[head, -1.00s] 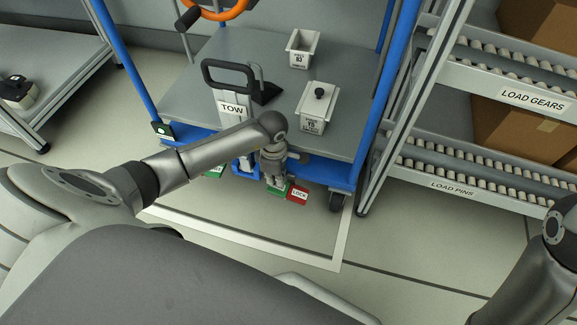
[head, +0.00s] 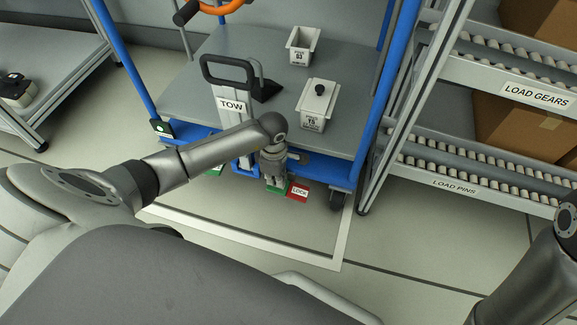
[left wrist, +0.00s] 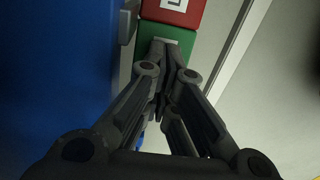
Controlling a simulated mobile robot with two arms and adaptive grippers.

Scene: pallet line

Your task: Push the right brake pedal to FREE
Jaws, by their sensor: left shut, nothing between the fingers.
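The right brake pedal has a red LOCK half (head: 298,192) and a green half (head: 281,191), low at the cart's front edge. In the left wrist view the red half (left wrist: 172,12) lies beyond the green half (left wrist: 180,38). My left gripper (head: 275,184) is shut and empty, pointing down at the green half. In the left wrist view its closed fingertips (left wrist: 166,46) overlap the green half; I cannot tell whether they press it. The fingers hide part of that half and any label on it. My right gripper is out of view; only part of its arm shows at the right edge.
The blue-framed cart carries a TOW handle (head: 232,105) and two white bins, (head: 303,46) and (head: 316,105). Another green pedal part (head: 214,171) shows left of the handle. A roller rack (head: 465,165) stands close on the right. The floor in front is clear.

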